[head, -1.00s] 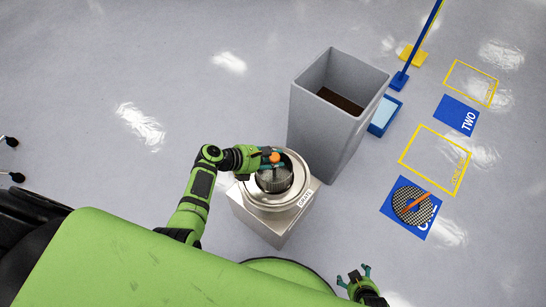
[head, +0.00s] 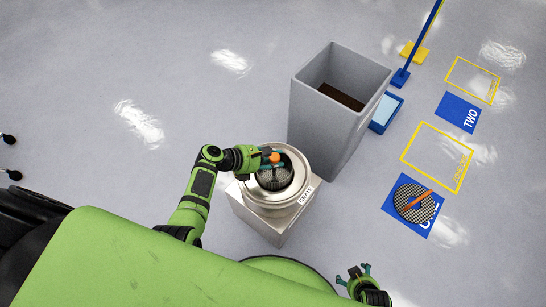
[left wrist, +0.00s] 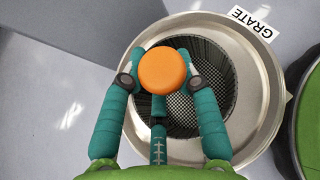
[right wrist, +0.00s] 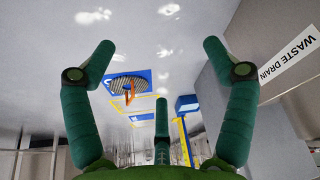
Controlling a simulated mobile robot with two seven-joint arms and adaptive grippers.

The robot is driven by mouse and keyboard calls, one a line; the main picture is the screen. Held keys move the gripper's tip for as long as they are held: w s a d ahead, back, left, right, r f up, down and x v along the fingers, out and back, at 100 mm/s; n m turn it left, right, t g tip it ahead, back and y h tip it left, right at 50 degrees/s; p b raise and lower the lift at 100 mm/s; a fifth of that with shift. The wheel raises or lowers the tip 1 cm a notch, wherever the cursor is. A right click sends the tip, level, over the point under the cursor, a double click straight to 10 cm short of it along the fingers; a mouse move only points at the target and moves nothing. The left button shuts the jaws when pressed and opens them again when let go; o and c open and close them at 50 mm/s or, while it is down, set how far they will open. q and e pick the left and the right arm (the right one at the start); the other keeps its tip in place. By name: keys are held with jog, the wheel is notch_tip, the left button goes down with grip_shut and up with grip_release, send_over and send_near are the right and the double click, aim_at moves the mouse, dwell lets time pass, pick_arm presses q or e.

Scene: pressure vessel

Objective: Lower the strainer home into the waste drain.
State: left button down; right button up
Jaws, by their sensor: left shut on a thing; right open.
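My left gripper (head: 272,159) is shut on the orange knob (left wrist: 164,71) over the round steel vessel (head: 298,197). The strainer (left wrist: 188,115), dark mesh, shows under the knob and inside the steel ring in the left wrist view. Its lower part is hidden, and I cannot tell whether it touches the seat. The vessel wears a GRATE label. My right gripper (head: 360,272) is open and empty near the bottom edge; its fingers (right wrist: 160,62) are wide apart in the right wrist view. A WASTE DRAIN label (right wrist: 287,55) shows there on a grey surface.
A tall grey bin (head: 322,125) stands just behind the vessel. A blue tray (head: 384,113) is beside it. A round mesh disc with an orange bar (head: 413,201) lies on a blue floor mat (head: 427,226) at the right. Floor left of the vessel is clear.

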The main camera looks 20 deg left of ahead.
aim_at(278, 179)
pick_arm(q)
jog(key=shift+f+b, duration=0.85)
jog(key=shift+f, duration=0.2)
pick_arm(e)
jog(key=shift+s+a+r+g, duration=0.2)
jog(key=shift+s+r+g, duration=0.05)
jog(key=shift+s+g, duration=0.15)
pick_arm(q)
jog(key=shift+f+b, duration=1.2)
jog(key=shift+f, duration=0.25)
pick_arm(e)
jog(key=shift+s+a+r+g, duration=0.1)
jog(key=shift+s+r+g, duration=0.1)
jog(key=shift+r, duration=0.3)
jog(key=shift+s+a+r+g, duration=0.1)
jog(key=shift+s+r+g, duration=0.1)
jog(key=shift+r, duration=0.3)
pick_arm(q)
jog(key=shift+f, duration=0.15)
pick_arm(e)
jog(key=shift+w+r, duration=0.25)
jog(key=shift+r, duration=0.05)
pick_arm(q)
jog(key=shift+f+b, duration=0.25)
jog(key=shift+b, duration=0.05)
pick_arm(e)
jog(key=shift+w+r, duration=0.25)
jog(key=shift+r, duration=0.2)
